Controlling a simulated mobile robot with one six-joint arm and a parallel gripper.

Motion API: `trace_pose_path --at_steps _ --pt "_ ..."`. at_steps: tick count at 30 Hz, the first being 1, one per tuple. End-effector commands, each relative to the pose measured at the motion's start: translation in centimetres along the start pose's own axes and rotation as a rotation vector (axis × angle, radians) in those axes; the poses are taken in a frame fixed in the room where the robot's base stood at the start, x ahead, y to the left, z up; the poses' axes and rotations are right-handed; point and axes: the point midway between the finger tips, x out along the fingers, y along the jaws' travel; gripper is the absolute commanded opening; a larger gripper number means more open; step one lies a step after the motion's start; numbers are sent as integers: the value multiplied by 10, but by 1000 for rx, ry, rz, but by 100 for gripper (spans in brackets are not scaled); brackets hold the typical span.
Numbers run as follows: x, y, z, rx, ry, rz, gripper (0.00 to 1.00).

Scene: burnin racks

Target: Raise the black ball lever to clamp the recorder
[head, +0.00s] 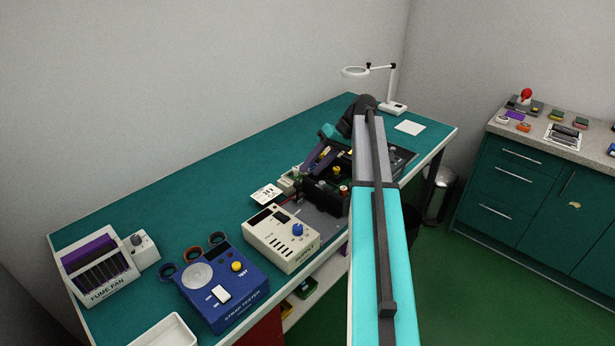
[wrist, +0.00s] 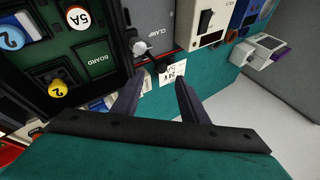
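My gripper (wrist: 157,92) is open in the wrist view, its two dark fingers apart with nothing held between them. Just beyond the fingertips is a small dark lever with a black end (wrist: 162,67), beside a pale ball-like knob (wrist: 140,47) and the printed word CLAMP. I cannot tell whether the fingers touch the lever. A black fixture (wrist: 103,92) with a green BOARD recess fills the left of the wrist view. In the head view my gripper (head: 318,158) is low over the black fixture (head: 322,199), and the lever is not distinguishable. I cannot identify the recorder with certainty.
A cream box with a blue knob (head: 282,239), a blue strap tester (head: 222,287) and a fume fan rack (head: 97,268) stand along the green bench (head: 200,190). A magnifier lamp (head: 392,105) stands at the far end.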

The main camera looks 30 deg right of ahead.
Motion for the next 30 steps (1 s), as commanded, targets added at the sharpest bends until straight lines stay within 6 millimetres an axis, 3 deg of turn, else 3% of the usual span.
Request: trace_pose_path --at_steps 9,15,30 --pt "-47 2 -2 0 1 2 40" --pt "-67 1 -2 -1 1 1 40" --pt "-74 0 -1 0 1 1 40"
